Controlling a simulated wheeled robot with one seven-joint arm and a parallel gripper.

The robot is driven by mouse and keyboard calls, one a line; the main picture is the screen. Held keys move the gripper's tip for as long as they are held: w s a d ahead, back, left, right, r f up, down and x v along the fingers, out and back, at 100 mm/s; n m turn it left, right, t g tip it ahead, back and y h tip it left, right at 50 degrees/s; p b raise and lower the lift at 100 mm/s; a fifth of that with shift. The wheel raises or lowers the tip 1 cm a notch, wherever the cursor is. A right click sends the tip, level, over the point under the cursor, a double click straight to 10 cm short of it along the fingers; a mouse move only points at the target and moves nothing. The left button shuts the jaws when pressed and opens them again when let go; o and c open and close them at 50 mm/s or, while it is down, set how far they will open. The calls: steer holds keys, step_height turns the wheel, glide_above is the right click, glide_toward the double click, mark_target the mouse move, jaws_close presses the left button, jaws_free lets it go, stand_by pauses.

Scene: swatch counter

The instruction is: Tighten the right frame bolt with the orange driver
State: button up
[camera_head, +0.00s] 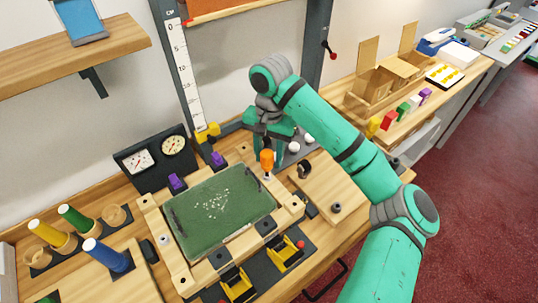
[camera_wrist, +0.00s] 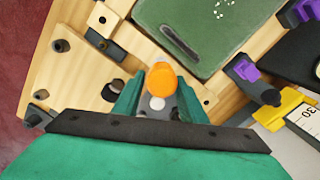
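The orange driver (camera_head: 266,160) stands about upright on the right side of the wooden frame (camera_head: 288,215). Its handle also shows in the wrist view (camera_wrist: 162,78). My gripper (camera_head: 270,146) is at the handle, coming from behind and above in the head view. In the wrist view the two teal fingers (camera_wrist: 158,100) are apart, on either side of the handle's near edge, and no firm contact shows. The driver's tip is at the frame's right side; the right bolt is hidden or too small to tell. The frame surrounds a green panel (camera_head: 215,210).
A wooden block (camera_head: 322,187) with a dark hook-shaped part lies right of the frame. Purple-topped clamps (camera_head: 176,182) and yellow clamps (camera_head: 238,287) line the frame. Twin gauges (camera_head: 156,153) stand behind. An upright post and ruler (camera_head: 187,75) rise behind.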

steer(key=n, duration=0.7)
steer(key=shift+a, duration=0.4)
steer(key=n, duration=0.3)
steer(key=shift+s+a+n, duration=0.1)
steer(key=shift+a+n, duration=0.1)
steer(key=shift+n, duration=0.1)
steer(key=n, duration=0.4)
steer(key=shift+a+h, duration=0.2)
steer(key=shift+h, duration=0.1)
steer(key=c, duration=0.9)
steer(key=shift+o, duration=0.2)
steer(key=shift+r, duration=3.35)
